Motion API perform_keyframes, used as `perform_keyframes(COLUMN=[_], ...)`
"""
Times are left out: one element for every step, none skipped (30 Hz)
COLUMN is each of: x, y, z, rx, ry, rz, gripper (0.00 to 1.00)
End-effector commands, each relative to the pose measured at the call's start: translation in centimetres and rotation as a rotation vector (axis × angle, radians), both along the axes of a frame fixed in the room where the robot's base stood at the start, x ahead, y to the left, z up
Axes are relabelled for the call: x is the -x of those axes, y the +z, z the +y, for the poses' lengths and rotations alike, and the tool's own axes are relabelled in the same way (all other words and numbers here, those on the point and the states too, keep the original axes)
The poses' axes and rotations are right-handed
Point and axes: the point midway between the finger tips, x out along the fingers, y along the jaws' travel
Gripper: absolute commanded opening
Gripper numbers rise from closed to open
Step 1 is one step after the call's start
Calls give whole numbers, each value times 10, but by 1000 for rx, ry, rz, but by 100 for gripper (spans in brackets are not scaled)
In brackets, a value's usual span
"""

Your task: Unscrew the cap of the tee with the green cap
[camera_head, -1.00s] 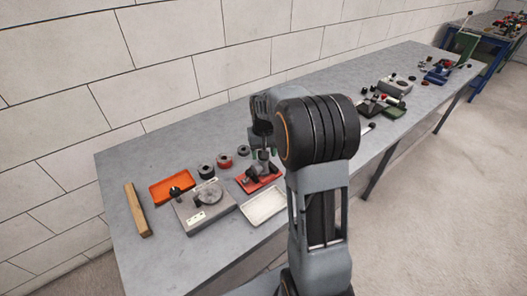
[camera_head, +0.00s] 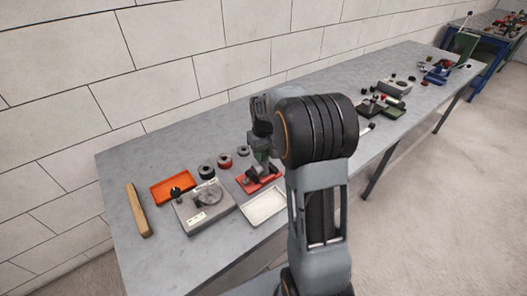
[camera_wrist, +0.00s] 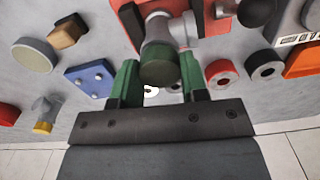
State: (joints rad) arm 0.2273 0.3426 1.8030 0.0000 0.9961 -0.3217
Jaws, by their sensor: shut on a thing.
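The tee (camera_wrist: 157,28) is a grey metal fitting held at a red vise (camera_wrist: 213,22), with its dark green cap (camera_wrist: 160,68) facing my gripper. My gripper (camera_wrist: 160,78) has green fingers on both sides of the cap and is shut on it. In the head view my gripper (camera_head: 262,157) is over the red vise (camera_head: 257,180) on the bench. The tee and cap are mostly hidden there by my gripper and arm.
The bench (camera_head: 160,150) also holds an orange tray (camera_head: 174,186), a white tray (camera_head: 264,207), a grey box (camera_head: 205,218), a wooden bar (camera_head: 137,210) and several rings (camera_head: 225,161). In the wrist view, a blue plate (camera_wrist: 89,79) and a yellow-capped tee (camera_wrist: 42,127) lie left.

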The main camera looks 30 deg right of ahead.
Motion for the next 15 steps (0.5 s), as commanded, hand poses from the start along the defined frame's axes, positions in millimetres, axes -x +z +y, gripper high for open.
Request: perform_keyframes(x=[0,0,0,0,0,0,0,0,0,0,0,0,0,0,0], y=[1,0,0,0,0,0,0,0,0,0,0,0,0,0,1], z=[0,0,0,0,0,0,0,0,0,0,0,0,0,0,0], rx=[0,0,0,0,0,0,0,0,0,0,0,0,0,0,0], ry=[32,48,62,69,72,73,73,72,72,72,71,74,83,101,137], rz=[0,0,0,0,0,0,0,0,0,0,0,0,0,0,1], gripper=[12,12,12,12,12,12,12,12,12,12,12,12,12,12,12])
